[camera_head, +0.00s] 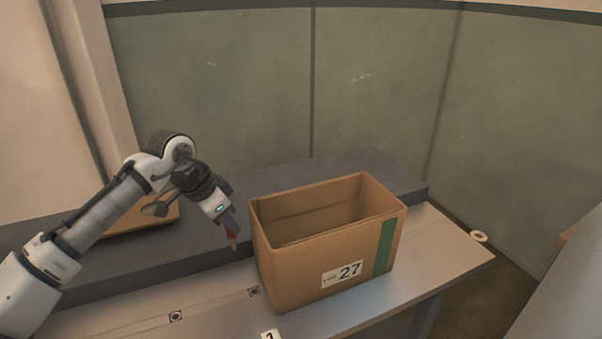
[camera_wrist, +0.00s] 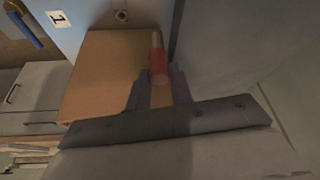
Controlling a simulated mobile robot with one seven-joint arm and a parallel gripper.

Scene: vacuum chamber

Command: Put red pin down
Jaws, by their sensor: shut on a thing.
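The red pin (camera_wrist: 158,62) is between the fingers of my gripper (camera_wrist: 159,85) in the wrist view, with a pale end pointing away from the gripper. In the head view, my gripper (camera_head: 230,228) points down with the small reddish pin (camera_head: 233,243) at its tip. It is just left of the cardboard box and above the table. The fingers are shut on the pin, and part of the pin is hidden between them.
An open cardboard box (camera_head: 333,285) labelled 27 stands on the metal table (camera_head: 456,262). A dark raised ledge (camera_head: 395,174) runs behind it. A brown board (camera_head: 142,224) lies behind my arm. The table's front left is mostly clear.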

